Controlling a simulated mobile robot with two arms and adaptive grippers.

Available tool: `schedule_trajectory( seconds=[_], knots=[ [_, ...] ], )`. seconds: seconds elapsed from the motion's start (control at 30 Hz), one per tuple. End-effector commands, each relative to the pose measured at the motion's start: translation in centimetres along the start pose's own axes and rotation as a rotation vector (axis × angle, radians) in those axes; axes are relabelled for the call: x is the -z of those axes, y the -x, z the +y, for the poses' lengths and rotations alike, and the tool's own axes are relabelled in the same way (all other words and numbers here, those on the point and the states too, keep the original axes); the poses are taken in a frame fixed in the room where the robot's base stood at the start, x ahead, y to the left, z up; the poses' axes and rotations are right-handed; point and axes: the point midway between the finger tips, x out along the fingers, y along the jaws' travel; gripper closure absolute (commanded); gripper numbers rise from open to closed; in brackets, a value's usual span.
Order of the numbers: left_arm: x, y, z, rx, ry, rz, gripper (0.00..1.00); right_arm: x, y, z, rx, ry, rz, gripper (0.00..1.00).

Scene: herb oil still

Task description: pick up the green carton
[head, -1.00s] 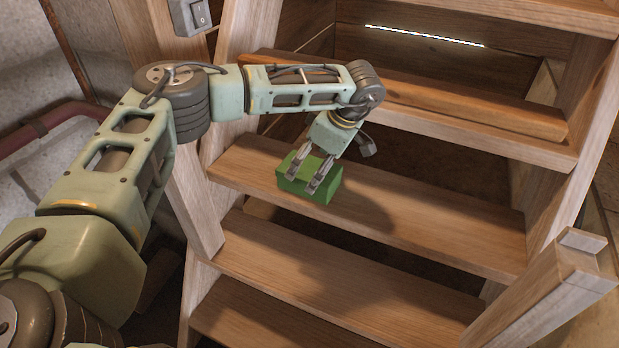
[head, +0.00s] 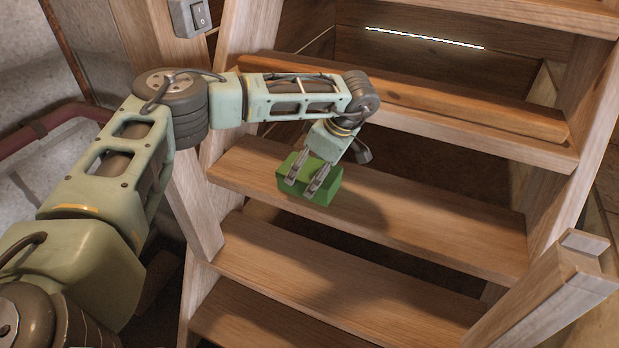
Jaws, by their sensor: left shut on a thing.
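The green carton (head: 325,191) is a small box at a wooden stair tread (head: 440,232), left of the tread's middle. My left gripper (head: 302,187) reaches down over it from above and is shut on it, with its two metal fingers across the carton's top and near side. I cannot tell whether the carton's underside touches the tread. My right gripper is not in view.
More wooden treads lie below (head: 350,270) and above (head: 460,105) the carton's tread, with dark gaps between them. A wooden post (head: 575,270) stands at the lower right. A light switch (head: 192,16) is on the upper left post. The tread right of the carton is clear.

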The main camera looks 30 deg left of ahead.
Motion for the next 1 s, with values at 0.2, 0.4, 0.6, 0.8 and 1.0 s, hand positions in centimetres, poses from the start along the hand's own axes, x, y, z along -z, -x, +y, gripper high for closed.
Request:
schedule_trajectory(
  seconds=[0.2, 0.4, 0.6, 0.8, 1.0],
  knots=[
    [0.0, 0.1, 0.0, -0.001, 0.0, 0.0, 0.66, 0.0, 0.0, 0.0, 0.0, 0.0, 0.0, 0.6],
    [0.1, 0.3, 0.1, -0.002, 0.0, 0.0, 0.66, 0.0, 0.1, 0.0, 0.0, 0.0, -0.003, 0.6],
    [0.7, 1.7, 0.1, -0.003, 0.002, 0.0, 0.66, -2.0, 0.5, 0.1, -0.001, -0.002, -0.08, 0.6],
    [2.2, 5.3, 0.1, -0.005, 0.003, -0.002, 0.66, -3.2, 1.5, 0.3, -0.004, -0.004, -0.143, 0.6],
    [4.1, 9.9, 0.1, -0.004, 0.003, -0.001, 0.66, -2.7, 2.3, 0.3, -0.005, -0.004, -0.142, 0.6]
  ],
)
